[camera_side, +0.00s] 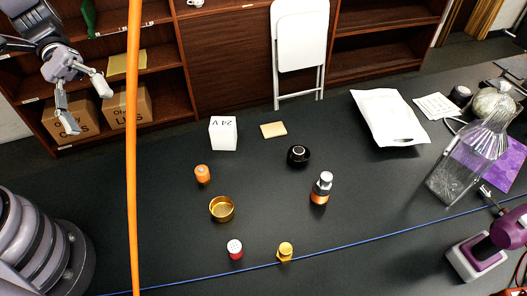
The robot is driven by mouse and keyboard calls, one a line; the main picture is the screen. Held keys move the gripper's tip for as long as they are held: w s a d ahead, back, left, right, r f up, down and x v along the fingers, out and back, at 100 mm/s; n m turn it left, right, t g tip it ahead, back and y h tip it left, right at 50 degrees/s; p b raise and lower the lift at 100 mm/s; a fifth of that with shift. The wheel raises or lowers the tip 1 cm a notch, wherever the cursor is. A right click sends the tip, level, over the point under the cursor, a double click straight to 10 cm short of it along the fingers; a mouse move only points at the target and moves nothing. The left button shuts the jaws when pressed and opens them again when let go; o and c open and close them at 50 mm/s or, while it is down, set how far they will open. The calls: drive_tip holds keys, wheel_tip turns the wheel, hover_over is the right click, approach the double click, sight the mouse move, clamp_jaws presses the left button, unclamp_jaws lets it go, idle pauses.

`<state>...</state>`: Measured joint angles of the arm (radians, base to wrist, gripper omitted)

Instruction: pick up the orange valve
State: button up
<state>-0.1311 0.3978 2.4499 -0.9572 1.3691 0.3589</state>
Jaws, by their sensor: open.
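A small orange cylindrical piece (202,174), which looks like the orange valve, stands on the black table left of centre. My gripper (88,112) is at the upper left, open with its two fingers spread and nothing between them. It is well apart from the orange piece, up and to its left in the picture. A brass-coloured round cup (221,209) sits just below and right of the orange piece. The orange piece is fully visible.
A vertical orange cable (132,150) crosses the view between my gripper and the orange piece. Nearby stand a white cube (223,133), a black round part (298,155), a silver-orange bottle (321,188), a red-white part (235,249) and a yellow part (285,251). A blue cord (380,236) crosses the front.

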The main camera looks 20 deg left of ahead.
sight(201, 170)
drive_tip(key=w+f+n+t+h, duration=0.6)
drive_tip(key=w+f+n+t, duration=0.2)
drive_tip(key=f+n, duration=0.15)
drive_tip(key=f+n+t+y, duration=0.1)
drive_tip(key=f+n+t, duration=0.1)
drive_tip(key=f, duration=0.4)
drive_tip(key=w+f+n+t+y, duration=0.1)
drive_tip(key=f+n+t, duration=0.2)
drive_tip(key=f, duration=0.4)
drive_tip(key=w+a+f+n+t+y, duration=0.1)
drive_tip(key=f+n+t, duration=0.1)
drive_tip(key=f+n, duration=0.2)
wheel_tip(201, 170, down, 3)
drive_tip(key=shift+w+r+t+y, duration=0.1)
drive_tip(key=shift+r+t+y, duration=0.1)
drive_tip(key=shift+t+y, duration=0.1)
drive_tip(key=shift+x, duration=3.25)
drive_tip(key=shift+w, duration=0.1)
drive_tip(key=shift+c, duration=0.4)
clamp_jaws()
